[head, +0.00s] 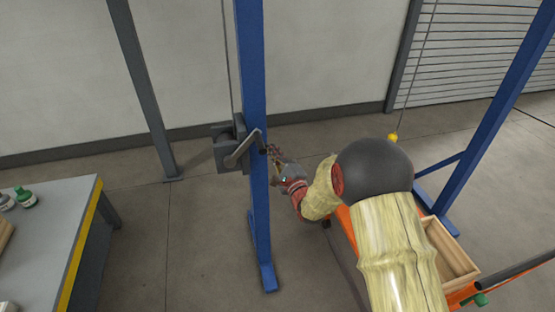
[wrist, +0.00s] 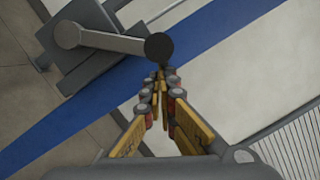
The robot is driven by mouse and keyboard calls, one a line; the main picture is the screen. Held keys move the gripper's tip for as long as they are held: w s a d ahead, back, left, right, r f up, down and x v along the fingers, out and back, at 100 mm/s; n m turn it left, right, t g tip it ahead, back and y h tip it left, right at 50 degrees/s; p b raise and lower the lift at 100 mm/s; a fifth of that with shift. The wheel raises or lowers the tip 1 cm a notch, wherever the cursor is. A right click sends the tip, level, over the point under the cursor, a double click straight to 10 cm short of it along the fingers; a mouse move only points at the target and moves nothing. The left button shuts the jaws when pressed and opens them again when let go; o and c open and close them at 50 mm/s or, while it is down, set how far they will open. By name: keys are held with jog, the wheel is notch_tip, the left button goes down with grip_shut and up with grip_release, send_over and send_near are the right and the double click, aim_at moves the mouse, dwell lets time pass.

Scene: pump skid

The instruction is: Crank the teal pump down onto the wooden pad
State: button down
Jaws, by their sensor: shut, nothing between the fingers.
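A grey winch (head: 228,147) is mounted on the blue post. Its bent crank handle (head: 242,148) has a dark knob at its end. In the wrist view the crank arm (wrist: 112,42) runs to the dark round knob (wrist: 158,47). My gripper (head: 271,151) is right beside the knob. In the wrist view my gripper (wrist: 160,78) is shut and empty, its fingertips just below the knob; I cannot tell whether they touch it. I cannot make out the teal pump or the wooden pad; my arm covers part of the area to the right.
Blue posts (head: 252,100) form a hoist frame, with another leg (head: 497,105) at right. A cable ends in a yellow ball (head: 393,137) behind my arm. A wooden crate (head: 466,268) is at lower right. A grey table (head: 50,235) with bottles stands left. Floor between table and post is clear.

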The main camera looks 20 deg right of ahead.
aim_at(256, 140)
jog(key=a+r+n+g+p, duration=0.1)
jog(key=a+r+n, duration=0.3)
jog(key=a+r, duration=0.1)
jog(key=shift+a+r+n, duration=0.1)
jog(key=shift+r+n, duration=0.1)
jog(key=shift+n, duration=0.2)
jog(key=a+r+n+g+h+b, duration=0.1)
jog(key=a+n+g, duration=0.1)
jog(key=a+n, duration=1.1)
jog(key=a+f+n+h+p, duration=0.1)
jog(key=a+f+p, duration=0.3)
jog(key=a, duration=0.7)
jog(key=shift+f+n+g+h, duration=0.35)
jog(key=shift+f+h, duration=0.25)
jog(key=shift+f, duration=0.8)
jog(key=shift+w+r, duration=0.1)
jog(key=shift+r, duration=0.05)
